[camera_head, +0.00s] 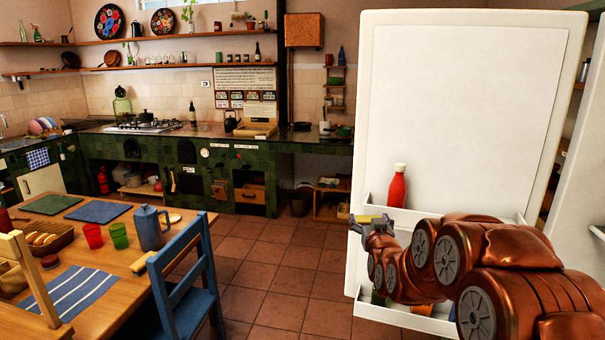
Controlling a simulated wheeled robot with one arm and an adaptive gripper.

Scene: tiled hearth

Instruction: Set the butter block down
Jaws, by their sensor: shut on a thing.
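My gripper (373,226) is at the left side of the open white fridge door (460,110), at the height of its upper door shelf. It is shut on a small yellow butter block (371,218), which shows at the top of the jaws. The block is small in this view and partly covered by the gripper. My copper-coloured arm reaches in from the lower right and hides much of the door shelves.
A red bottle (397,187) stands in the upper door shelf. At the left, a wooden table (125,262) holds a blue jug (149,229), cups, mats and a bread basket. A blue chair (187,285) stands at its right side. Tiled floor (290,275) is clear between chair and door.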

